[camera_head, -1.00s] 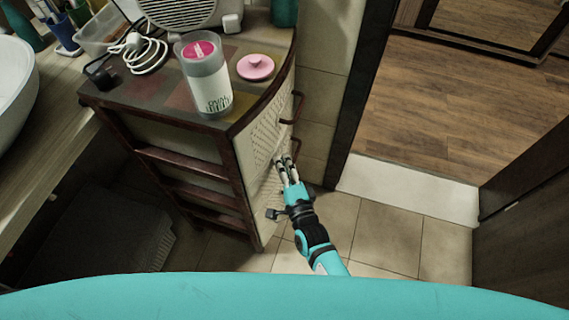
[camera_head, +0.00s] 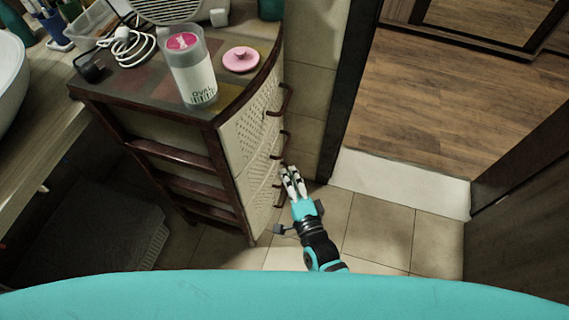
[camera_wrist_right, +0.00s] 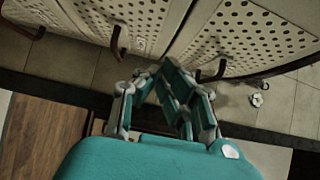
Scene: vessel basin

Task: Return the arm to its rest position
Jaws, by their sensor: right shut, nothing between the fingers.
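My right gripper (camera_head: 292,182) is in front of the drawer cabinet (camera_head: 195,165), near the lower part of its perforated front. In the right wrist view the fingers of the right gripper (camera_wrist_right: 163,85) come together and hold nothing. The fingers look close to the drawer handles (camera_head: 282,143), but I cannot tell the exact gap. The cabinet front (camera_wrist_right: 235,35) and its dark handles (camera_wrist_right: 118,42) show past the fingers. My left gripper is not in view.
On the cabinet stand a white container (camera_head: 192,72) and a pink lid (camera_head: 241,59), with a coiled white cable (camera_head: 130,45) behind. Tiled floor (camera_head: 375,225) is free to the right. A doorway with a white threshold (camera_head: 400,183) and dark frame (camera_head: 350,85) lies beyond.

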